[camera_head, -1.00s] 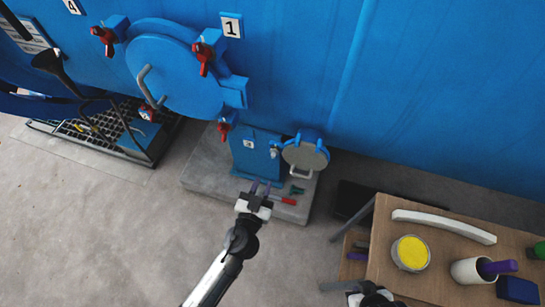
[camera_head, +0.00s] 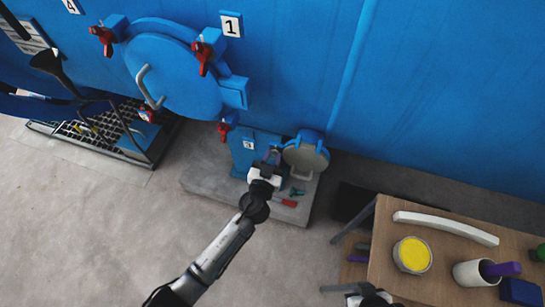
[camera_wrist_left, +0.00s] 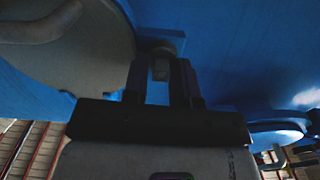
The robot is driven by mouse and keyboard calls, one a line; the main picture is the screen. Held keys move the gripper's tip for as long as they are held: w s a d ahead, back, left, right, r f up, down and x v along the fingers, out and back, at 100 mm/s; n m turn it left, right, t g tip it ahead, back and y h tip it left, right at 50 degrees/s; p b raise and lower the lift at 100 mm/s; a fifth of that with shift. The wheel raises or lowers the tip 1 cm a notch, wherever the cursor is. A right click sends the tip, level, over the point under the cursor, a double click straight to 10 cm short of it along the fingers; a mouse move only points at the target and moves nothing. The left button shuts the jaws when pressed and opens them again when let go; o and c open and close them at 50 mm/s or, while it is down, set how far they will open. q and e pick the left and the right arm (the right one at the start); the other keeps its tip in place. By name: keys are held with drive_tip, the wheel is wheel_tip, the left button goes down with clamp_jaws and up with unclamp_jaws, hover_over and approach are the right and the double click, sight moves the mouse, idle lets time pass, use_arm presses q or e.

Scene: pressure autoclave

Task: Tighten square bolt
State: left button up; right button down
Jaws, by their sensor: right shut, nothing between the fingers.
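The square bolt (camera_wrist_left: 160,68) is a small grey block, seen in the left wrist view beside the round grey lid. The two dark fingers of my left gripper (camera_wrist_left: 161,82) stand on either side of it with little room. Whether they press on it I cannot tell. In the head view my left gripper (camera_head: 270,162) is at the blue block marked 3, just left of the small round hatch (camera_head: 306,158), and hides the bolt. My right gripper (camera_head: 372,297) shows only partly at the bottom edge, shut and empty, by the wooden table.
The large blue door (camera_head: 178,80) with red clamps is on the blue wall at the upper left. Red and green tools (camera_head: 285,202) lie on the concrete plinth (camera_head: 207,180). The wooden table (camera_head: 400,285) at the right holds a yellow-topped tin and a cup. Open floor lies at the lower left.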

use_arm(q)
clamp_jaws()
drive_tip(key=shift+m, duration=0.7)
unclamp_jaws()
drive_tip(key=shift+s, duration=0.1)
